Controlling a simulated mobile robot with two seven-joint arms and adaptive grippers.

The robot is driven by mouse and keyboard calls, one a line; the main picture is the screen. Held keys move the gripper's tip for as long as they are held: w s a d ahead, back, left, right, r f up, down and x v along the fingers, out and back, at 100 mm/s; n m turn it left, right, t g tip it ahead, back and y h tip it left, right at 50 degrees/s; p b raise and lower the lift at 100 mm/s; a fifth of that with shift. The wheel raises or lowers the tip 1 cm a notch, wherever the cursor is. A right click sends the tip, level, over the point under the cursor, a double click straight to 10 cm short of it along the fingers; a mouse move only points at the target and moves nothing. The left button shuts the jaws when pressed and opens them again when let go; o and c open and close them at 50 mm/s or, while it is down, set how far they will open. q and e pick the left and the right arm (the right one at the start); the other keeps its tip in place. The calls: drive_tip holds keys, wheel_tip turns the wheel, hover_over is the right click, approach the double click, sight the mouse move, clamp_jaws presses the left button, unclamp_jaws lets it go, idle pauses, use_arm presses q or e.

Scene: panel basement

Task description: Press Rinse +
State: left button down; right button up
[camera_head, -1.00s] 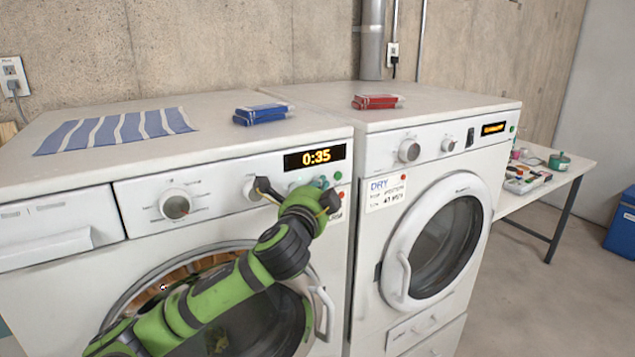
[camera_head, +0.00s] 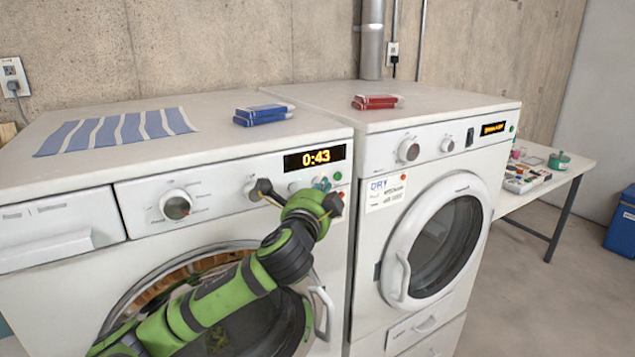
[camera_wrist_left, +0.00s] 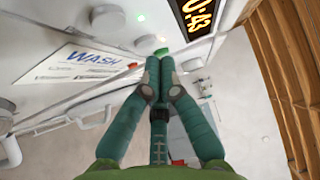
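The washer's front panel (camera_head: 236,184) carries an amber display (camera_head: 314,158) reading 0:43, a large dial (camera_head: 175,205) and small round controls beneath the display. No Rinse + lettering is readable. My left gripper (camera_head: 322,183) is at this panel, under the right end of the display, and partly hides the controls. In the left wrist view the teal fingers (camera_wrist_left: 153,62) are shut together and empty. The display also shows there (camera_wrist_left: 196,15). My right gripper is in neither view.
A dryer (camera_head: 385,150) stands at the washer's right. A striped cloth (camera_head: 115,132) and blue boxes (camera_head: 263,114) lie on the washer, red boxes (camera_head: 376,102) on the dryer. A side table (camera_head: 565,180) holds small items. A WASH label (camera_wrist_left: 92,58) shows in the wrist view.

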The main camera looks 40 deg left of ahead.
use_arm(q)
drive_tip(key=shift+d, duration=0.1)
drive_tip(key=d, duration=0.1)
drive_tip(key=s+d+p, duration=0.1)
drive_tip(key=d, duration=0.1)
drive_tip(key=s+d, duration=0.1)
drive_tip(key=d, duration=0.1)
drive_tip(key=shift+s+d+p, duration=0.15)
drive_tip(key=shift+p, duration=0.15)
